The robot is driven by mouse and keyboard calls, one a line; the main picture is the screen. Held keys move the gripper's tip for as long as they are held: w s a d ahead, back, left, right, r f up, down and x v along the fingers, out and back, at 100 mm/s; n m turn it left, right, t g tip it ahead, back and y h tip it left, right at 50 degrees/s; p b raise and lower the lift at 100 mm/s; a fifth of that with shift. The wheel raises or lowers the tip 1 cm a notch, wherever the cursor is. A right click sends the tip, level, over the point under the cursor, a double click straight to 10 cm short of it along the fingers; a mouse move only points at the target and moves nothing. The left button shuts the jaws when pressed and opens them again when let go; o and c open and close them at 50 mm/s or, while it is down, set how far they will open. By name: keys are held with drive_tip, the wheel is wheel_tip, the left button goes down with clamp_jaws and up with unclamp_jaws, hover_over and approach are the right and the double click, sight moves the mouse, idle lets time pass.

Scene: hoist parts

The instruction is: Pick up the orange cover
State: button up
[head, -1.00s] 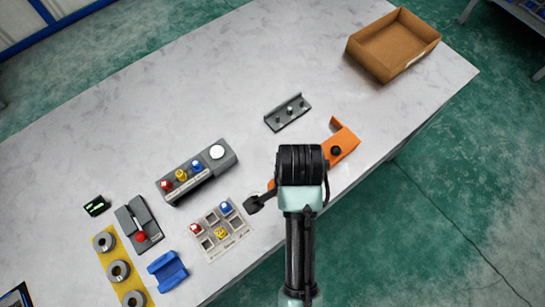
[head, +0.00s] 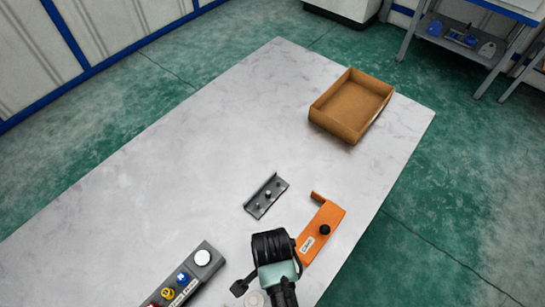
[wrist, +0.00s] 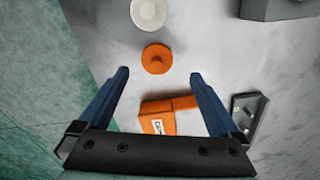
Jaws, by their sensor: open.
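The orange cover (head: 320,232) lies on the pale table near its right edge. It has an upturned end, a black knob and a white label. In the wrist view the orange cover (wrist: 185,122) shows beyond the fingers' bases, partly hidden by my gripper's body. My gripper (wrist: 158,76) is open, its two blue fingers apart with nothing held between them. In the head view my wrist hides the fingers and stands just left of the cover.
A grey bracket (head: 266,196) with studs lies left of the cover. An open cardboard box (head: 351,105) stands farther back. A grey button box (head: 203,262) is at lower left. An orange disc (wrist: 156,58) and a whitish disc (wrist: 148,13) lie on the table.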

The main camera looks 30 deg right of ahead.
drive_tip(key=f, duration=0.4)
drive_tip(key=shift+s+f, duration=0.25)
drive_tip(key=shift+f, duration=0.15)
drive_tip(key=c, duration=1.3)
drive_tip(key=shift+c, duration=0.2)
drive_tip(key=shift+r, duration=0.1)
